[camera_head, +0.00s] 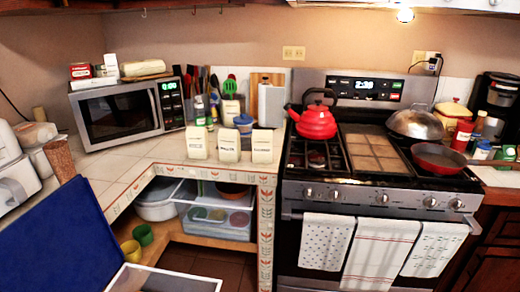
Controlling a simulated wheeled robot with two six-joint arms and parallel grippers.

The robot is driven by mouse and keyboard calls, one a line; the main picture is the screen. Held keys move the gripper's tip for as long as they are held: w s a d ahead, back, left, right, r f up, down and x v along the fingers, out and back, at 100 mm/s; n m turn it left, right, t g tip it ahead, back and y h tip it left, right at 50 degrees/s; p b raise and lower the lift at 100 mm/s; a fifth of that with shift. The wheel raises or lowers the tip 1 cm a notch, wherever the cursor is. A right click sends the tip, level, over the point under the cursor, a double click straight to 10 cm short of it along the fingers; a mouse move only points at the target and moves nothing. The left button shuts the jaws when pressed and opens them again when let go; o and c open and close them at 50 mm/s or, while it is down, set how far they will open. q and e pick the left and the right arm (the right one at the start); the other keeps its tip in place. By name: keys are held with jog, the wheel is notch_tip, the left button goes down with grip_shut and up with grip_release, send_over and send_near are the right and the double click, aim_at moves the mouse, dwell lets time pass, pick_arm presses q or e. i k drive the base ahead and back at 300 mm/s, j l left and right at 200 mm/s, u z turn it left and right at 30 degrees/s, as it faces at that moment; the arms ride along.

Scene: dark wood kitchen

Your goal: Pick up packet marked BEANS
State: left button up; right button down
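Three cream packets with small dark labels stand upright in a row on the tiled counter, between the microwave and the stove. They are the left packet (197,143), the middle packet (229,145) and the right packet (262,147). The lettering is too small to read, so I cannot tell which one is marked BEANS. The packets stand close together near the counter's front edge, with narrow gaps between them. Neither of my grippers is in view.
Behind the packets stand a blue-lidded jar (244,122), bottles and a utensil holder (231,106). The microwave (128,108) is to the left; the stove with a red kettle (316,121) is to the right. A blue panel (65,245) fills the lower left. Counter left of the packets is clear.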

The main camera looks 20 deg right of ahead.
aim_at(262, 141)
jog(key=i+l+z, duration=0.15)
jog(key=l, duration=0.25)
jog(key=i+l+z, duration=0.15)
jog(key=l, duration=0.25)
jog(key=i+l+z, duration=0.1)
jog(key=i+l, duration=0.15)
jog(key=l, duration=0.15)
